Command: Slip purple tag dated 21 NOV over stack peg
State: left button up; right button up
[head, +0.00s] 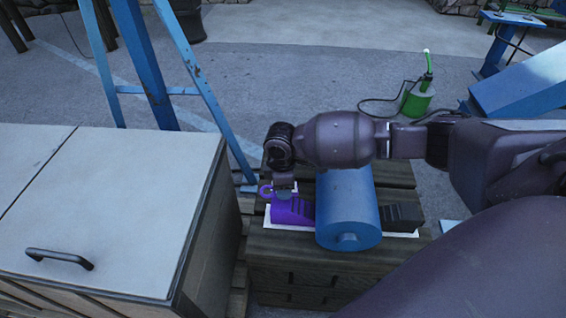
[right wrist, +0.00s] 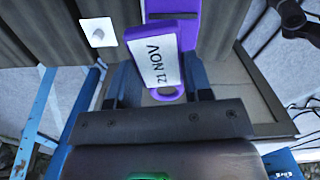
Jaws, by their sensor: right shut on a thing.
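The purple tag (right wrist: 163,55) has a white face reading 21 NOV and a purple ring (right wrist: 167,94) at one end. In the right wrist view it lies between the two blue fingers of my right gripper (right wrist: 162,80), which is shut on it. In the head view my right gripper (head: 282,186) points down just above a purple stepped wedge (head: 292,210), and a purple ring (head: 265,190) shows beside it. A small white square plate with a round pale peg (right wrist: 97,32) shows apart from the tag in the right wrist view. My left gripper is out of view.
A blue cylinder (head: 347,210) lies between the purple wedge and a black wedge (head: 403,215) on a wooden crate (head: 310,245). A large cabinet (head: 100,210) stands left, a blue trestle (head: 160,70) behind. A green canister (head: 417,100) stands on the floor.

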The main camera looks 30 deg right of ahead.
jog(key=w+d+f+n+b, duration=0.1)
jog(key=w+d+f+n, duration=0.1)
jog(key=w+n, duration=0.1)
jog(key=w+d+f+n+b, duration=0.1)
jog(key=w+d+f+n, duration=0.1)
jog(key=w+d+n, duration=0.1)
jog(key=w+d+f+n+b, duration=0.2)
jog(key=w+n, duration=0.2)
jog(key=shift+w+d, duration=0.25)
jog(key=shift+w, duration=0.05)
jog(key=shift+w+d+f+n, duration=0.1)
jog(key=shift+w+d+n, duration=0.1)
jog(key=shift+w+n, duration=0.1)
jog(key=shift+w+d+n, duration=0.2)
jog(key=shift+w+n, duration=0.1)
jog(key=shift+f+b, duration=0.7)
jog(key=shift+f, duration=1.35)
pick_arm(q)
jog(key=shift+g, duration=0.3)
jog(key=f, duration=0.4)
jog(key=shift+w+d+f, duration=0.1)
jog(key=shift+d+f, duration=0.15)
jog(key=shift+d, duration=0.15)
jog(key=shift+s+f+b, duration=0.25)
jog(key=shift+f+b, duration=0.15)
pick_arm(e)
jog(key=shift+f, duration=0.4)
jog(key=o, duration=1)
